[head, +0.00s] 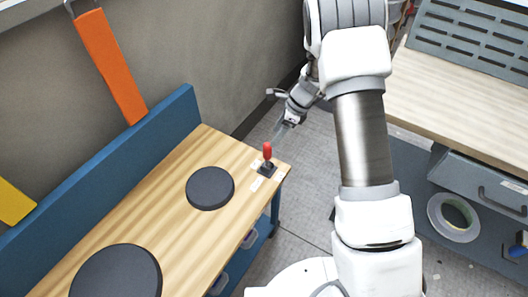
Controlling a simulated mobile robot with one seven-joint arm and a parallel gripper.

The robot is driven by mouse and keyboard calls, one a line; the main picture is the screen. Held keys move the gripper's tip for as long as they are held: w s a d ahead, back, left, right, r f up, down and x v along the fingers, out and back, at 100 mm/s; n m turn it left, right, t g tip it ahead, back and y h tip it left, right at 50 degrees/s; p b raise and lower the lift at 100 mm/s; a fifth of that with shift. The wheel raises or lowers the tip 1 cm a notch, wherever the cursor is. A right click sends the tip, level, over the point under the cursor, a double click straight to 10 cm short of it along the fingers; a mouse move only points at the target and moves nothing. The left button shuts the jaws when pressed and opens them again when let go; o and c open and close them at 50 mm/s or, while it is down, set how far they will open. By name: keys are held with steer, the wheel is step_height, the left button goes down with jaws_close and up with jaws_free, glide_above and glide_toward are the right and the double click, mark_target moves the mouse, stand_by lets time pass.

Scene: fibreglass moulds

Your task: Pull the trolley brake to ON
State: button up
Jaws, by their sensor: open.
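The brake looks to be the small lever with a red handle (268,151) on a dark base (266,170), near the far right corner of the wooden-topped trolley (175,205). The handle stands about upright. Small pale labels (257,184) lie beside its base; their words are too small to read. My gripper (280,130) is open and empty, just beyond and to the right of the red handle in the picture. It looks apart from the handle, though the exact gap is hard to tell.
Two dark round discs, a smaller one (210,188) and a larger one (117,274), lie on the trolley top. A blue panel (110,180) edges its left side. A wooden bench (470,95) with a grey drawer stands at right. Grey floor lies between them.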

mark_target(264, 151)
steer(key=b+x, duration=0.1)
steer(key=x, duration=0.9)
steer(key=shift+a+f, duration=0.2)
steer(key=shift+f, duration=0.2)
jaws_close()
stand_by(0.8)
